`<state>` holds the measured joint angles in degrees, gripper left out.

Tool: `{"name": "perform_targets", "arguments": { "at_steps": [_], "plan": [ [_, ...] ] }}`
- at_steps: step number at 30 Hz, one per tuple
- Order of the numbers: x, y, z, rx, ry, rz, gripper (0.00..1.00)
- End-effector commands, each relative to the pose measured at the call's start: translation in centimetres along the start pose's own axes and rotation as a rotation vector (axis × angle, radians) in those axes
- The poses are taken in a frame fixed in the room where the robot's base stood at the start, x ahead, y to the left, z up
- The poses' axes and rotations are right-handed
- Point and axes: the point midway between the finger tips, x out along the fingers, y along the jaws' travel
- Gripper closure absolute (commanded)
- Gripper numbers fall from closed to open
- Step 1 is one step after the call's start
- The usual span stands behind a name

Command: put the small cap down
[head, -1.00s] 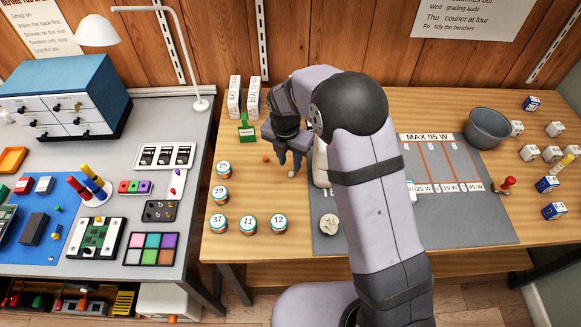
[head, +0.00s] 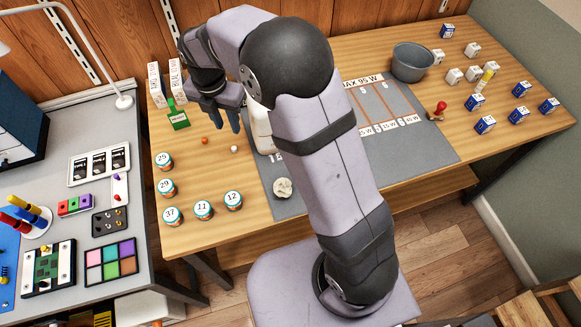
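The small cap (head: 234,149) is a small white piece lying on the bare wooden table, left of the grey mat. My gripper (head: 224,121) is above and a little behind it, pointing down, with its fingertips apart and clear of the cap. Nothing shows between the fingers. A small orange piece (head: 205,141) lies to the left of the cap.
Several round labelled jars (head: 203,210) stand at the table's front left. A white bottle (head: 262,130) stands behind my arm, partly hidden. A pale lump (head: 283,187) lies on the grey mat (head: 430,148). A green item (head: 178,119) and white boxes (head: 157,86) stand at the back left.

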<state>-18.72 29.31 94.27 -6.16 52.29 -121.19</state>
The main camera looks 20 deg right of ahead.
Motion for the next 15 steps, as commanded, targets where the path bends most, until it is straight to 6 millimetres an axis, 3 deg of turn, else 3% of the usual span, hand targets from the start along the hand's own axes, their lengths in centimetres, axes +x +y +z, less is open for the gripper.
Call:
{"name": "perform_targets", "arguments": {
  "at_steps": [5,15],
  "plan": [
    [-0.6,-3.7,-0.3,0.332,0.014,-0.009,0.71],
    [-1.4,-12.8,-3.1,1.221,0.041,-0.046,0.71]
  ]
}}
